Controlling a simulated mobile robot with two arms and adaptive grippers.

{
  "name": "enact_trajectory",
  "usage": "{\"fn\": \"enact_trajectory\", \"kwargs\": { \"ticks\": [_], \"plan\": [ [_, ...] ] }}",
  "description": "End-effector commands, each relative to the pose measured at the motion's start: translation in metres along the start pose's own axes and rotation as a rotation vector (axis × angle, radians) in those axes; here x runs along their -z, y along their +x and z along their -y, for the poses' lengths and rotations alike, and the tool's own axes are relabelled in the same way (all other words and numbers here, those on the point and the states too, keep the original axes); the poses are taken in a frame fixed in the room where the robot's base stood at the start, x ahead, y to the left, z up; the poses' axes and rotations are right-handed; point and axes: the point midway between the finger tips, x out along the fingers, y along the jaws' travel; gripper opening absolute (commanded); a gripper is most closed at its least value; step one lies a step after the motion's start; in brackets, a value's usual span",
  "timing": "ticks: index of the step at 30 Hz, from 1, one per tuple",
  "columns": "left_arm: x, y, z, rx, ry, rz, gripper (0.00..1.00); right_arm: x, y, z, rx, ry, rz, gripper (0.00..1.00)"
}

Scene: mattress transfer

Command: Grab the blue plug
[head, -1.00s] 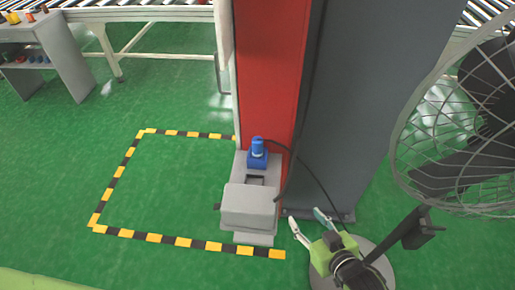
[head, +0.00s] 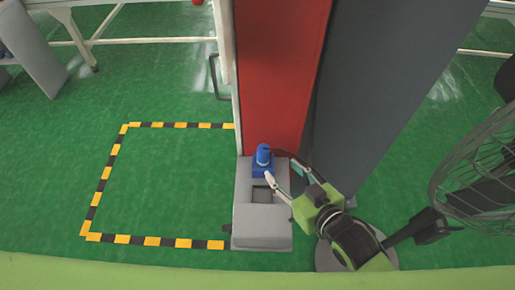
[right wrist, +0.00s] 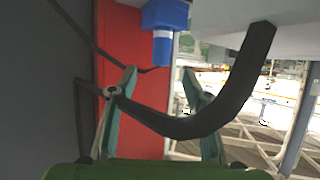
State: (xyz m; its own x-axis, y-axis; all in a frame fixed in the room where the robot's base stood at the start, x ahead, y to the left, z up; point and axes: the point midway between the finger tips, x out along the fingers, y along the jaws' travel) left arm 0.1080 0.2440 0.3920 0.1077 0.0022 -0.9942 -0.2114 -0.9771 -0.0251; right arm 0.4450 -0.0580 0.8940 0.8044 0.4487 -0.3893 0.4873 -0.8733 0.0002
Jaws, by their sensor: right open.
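The blue plug (head: 263,157) stands upright on the grey box (head: 262,225) at the foot of the red column. My right gripper (head: 281,166) is open and reaches in from the right, its fingertips close beside the plug. In the right wrist view the blue plug (right wrist: 163,35) hangs at the top of the picture, just beyond and between the open fingertips of the right gripper (right wrist: 160,74). No contact with the plug can be made out. My left gripper is not in view.
A black cable (right wrist: 205,120) crosses the wrist view in front of the fingers. The red column (head: 275,75) and a dark grey panel (head: 375,90) rise behind. A fan (head: 480,180) stands at the right. Green floor inside the yellow-black tape (head: 163,242) is clear.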

Motion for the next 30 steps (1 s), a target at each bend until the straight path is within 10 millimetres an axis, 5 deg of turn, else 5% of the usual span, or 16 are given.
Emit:
{"fn": "enact_trajectory", "kwargs": {
  "ticks": [11, 22, 30],
  "plan": [
    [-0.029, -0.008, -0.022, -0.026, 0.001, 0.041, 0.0, 0.001, 0.068, 0.0, 0.0, 0.001, -0.001, 0.45],
    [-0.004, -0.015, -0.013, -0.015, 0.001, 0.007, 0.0, 0.0, 0.101, 0.003, 0.0, 0.0, -0.001, 0.45],
    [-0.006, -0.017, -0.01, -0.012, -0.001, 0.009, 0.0, -0.002, 0.127, 0.003, 0.0, 0.0, -0.001, 0.45]
  ]
}}
